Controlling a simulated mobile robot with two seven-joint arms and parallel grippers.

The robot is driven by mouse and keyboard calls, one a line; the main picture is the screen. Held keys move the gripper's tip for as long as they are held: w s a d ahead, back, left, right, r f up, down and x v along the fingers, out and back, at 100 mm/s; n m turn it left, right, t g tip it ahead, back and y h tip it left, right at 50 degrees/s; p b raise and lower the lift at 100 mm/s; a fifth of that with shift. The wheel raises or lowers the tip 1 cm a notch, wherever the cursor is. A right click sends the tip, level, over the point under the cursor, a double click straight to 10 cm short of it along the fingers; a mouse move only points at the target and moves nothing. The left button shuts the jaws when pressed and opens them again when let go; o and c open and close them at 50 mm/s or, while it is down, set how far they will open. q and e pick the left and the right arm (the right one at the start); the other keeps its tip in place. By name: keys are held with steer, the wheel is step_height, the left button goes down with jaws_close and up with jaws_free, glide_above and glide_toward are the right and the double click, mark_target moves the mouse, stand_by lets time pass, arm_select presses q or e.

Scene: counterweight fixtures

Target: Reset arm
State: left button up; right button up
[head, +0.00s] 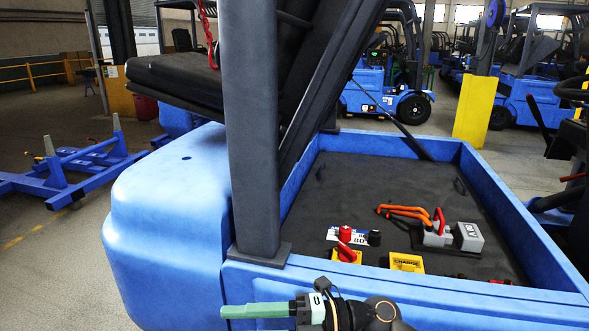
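One of my grippers (258,311) shows at the bottom centre, in front of the blue forklift's side wall. Its wrist is to its right, so I take it as my right one. Its pale green fingers point left and reach nothing that I can see. My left gripper is not in view.
A blue forklift body (165,215) fills the front, its black seat hood (320,75) raised beside a grey post (252,150). The open bay (385,180) holds a grey connector (468,237), orange handles (405,211) and red knobs (345,234). A blue frame (75,170) stands left.

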steer(key=w+d+f+m+t+h+p, duration=0.2)
steer(key=d+f+m+t+h, duration=0.3)
steer(key=d+m+t, duration=0.6)
steer(key=w+d+f+m+t+h+p, duration=0.15)
steer(key=d+f+m+t+h, duration=0.4)
steer(key=m, duration=0.95)
steer(key=s+d+f+m+g+h, duration=0.2)
steer(key=s+d+f+m+g, duration=0.1)
steer(key=s+f, duration=0.5)
steer(key=s+d+f+m+g+h+p, duration=0.1)
steer(key=s+d+f+m+g+h, duration=0.2)
steer(key=s+d+f, duration=0.2)
steer(key=s+f, duration=0.3)
steer(key=f, duration=0.2)
steer(key=shift+s+f+m+h, duration=0.3)
steer(key=shift+s+m+h, duration=0.05)
steer(key=shift+m, duration=0.05)
steer(key=shift+d, duration=0.1)
